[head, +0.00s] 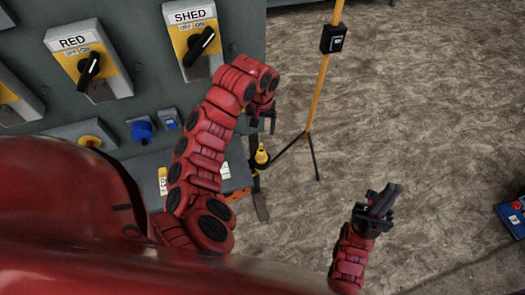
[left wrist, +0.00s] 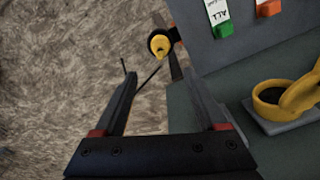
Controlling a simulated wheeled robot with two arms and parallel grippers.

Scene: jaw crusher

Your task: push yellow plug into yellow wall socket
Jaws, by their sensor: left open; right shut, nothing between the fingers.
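The yellow plug (head: 261,156) is beside the right edge of the grey-green cabinet, with a dark upright part under it. In the left wrist view the plug (left wrist: 160,45) is beyond the fingertips, in line with the gap between them. My left gripper (head: 262,124) is open and empty, pointing down a little above the plug and apart from it. My right gripper (head: 383,200) is shut and empty over the floor.
The cabinet front carries rotary switches labelled RED (head: 90,68) and SHED (head: 199,42), and a blue socket (head: 141,130). A yellow pole (head: 322,85) on a thin tripod stands right of my left gripper. A blue and red item (head: 515,215) lies at the right edge.

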